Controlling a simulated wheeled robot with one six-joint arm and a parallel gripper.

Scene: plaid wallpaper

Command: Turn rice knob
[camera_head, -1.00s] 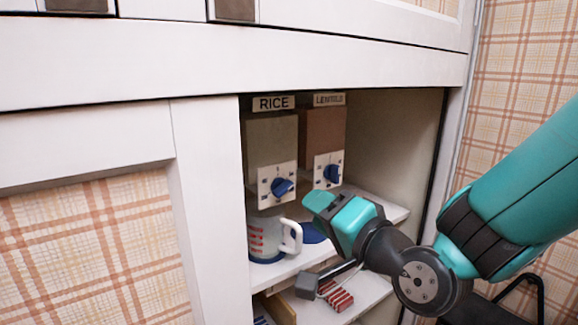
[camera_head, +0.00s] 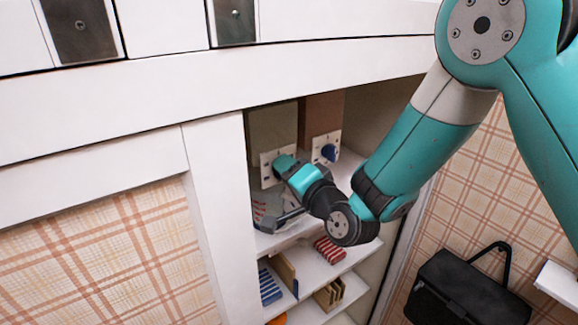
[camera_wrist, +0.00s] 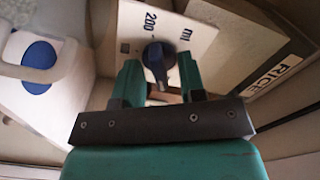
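The rice dispenser (camera_head: 272,128) is a greyish box in the open cabinet. Its white dial plate (camera_head: 266,172) is partly covered by my gripper (camera_head: 284,165), and its knob is hidden in the head view. In the wrist view the dark blue rice knob (camera_wrist: 157,56) sits on the white plate (camera_wrist: 180,30), marked "200" and "ml". The RICE label (camera_wrist: 274,74) shows at right. My gripper's two teal fingers are apart, one on each side of the knob. I cannot tell whether either finger touches it.
The lentils dispenser's blue knob (camera_head: 329,153) is just right of my gripper. Lower shelves hold a red striped item (camera_head: 329,249). A black bag (camera_head: 462,288) hangs on the right wall.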

